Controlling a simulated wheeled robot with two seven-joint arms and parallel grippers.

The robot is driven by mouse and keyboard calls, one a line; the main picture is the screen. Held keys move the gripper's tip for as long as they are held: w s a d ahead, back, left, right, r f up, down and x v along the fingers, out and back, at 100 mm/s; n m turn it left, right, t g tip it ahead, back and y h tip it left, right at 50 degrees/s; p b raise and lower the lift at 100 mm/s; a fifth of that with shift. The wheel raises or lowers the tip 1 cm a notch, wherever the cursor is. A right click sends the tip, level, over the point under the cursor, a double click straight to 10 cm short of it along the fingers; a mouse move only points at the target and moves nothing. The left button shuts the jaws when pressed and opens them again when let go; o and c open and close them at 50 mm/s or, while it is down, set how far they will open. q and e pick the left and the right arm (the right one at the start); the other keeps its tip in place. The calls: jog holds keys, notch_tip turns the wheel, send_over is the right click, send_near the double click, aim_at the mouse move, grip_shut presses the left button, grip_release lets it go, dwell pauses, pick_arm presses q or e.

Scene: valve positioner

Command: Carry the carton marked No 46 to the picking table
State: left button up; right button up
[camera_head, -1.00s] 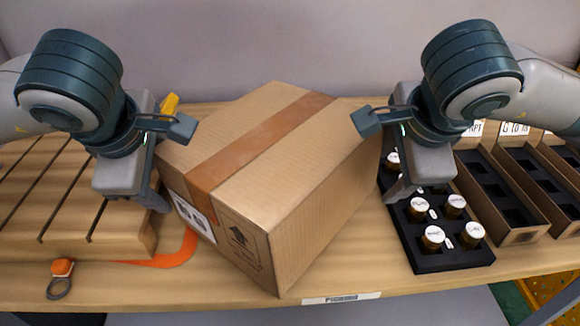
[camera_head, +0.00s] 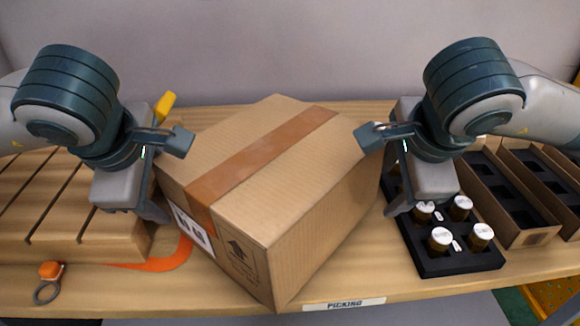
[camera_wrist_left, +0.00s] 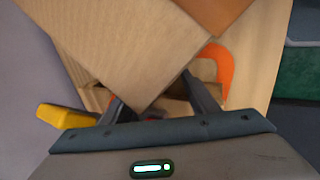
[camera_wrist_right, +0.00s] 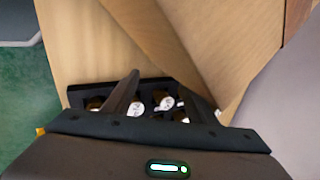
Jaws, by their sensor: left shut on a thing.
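A large brown cardboard carton (camera_head: 270,175) with a brown tape strip is turned cornerwise over the wooden table (camera_head: 200,290), whose front strip reads PICKING. A white label (camera_head: 192,232) with blurred dark print is on its left face. Whether its base touches the tabletop is unclear. My left gripper (camera_head: 150,185) is shut on its left corner; in the left wrist view that corner (camera_wrist_left: 145,95) lies between the fingers. My right gripper (camera_head: 398,180) is at its right corner; in the right wrist view the fingers (camera_wrist_right: 163,100) stand apart, with the carton (camera_wrist_right: 225,45) beside one.
A slatted wooden platform (camera_head: 70,215) is at the left, with an orange-topped ring (camera_head: 48,280) and an orange strap (camera_head: 165,262) near it. A black tray (camera_head: 450,262) of capped bottles and compartmented boxes (camera_head: 520,205) stand at the right. A wall closes the back.

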pick_arm(q)
jog(key=shift+r, duration=0.3)
pick_arm(e)
jog(key=shift+s+d, duration=0.15)
pick_arm(q)
jog(key=shift+a, duration=0.1)
jog(key=o, duration=0.5)
jog(key=shift+a+f, duration=0.1)
pick_arm(e)
jog(key=o, duration=0.5)
jog(key=shift+r, duration=0.1)
jog(key=shift+c, duration=0.2)
jog(key=shift+d, duration=0.1)
pick_arm(q)
jog(key=shift+s, duration=0.1)
jog(key=v, duration=1.2)
jog(key=shift+a, duration=0.1)
pick_arm(e)
jog(key=v, duration=1.2)
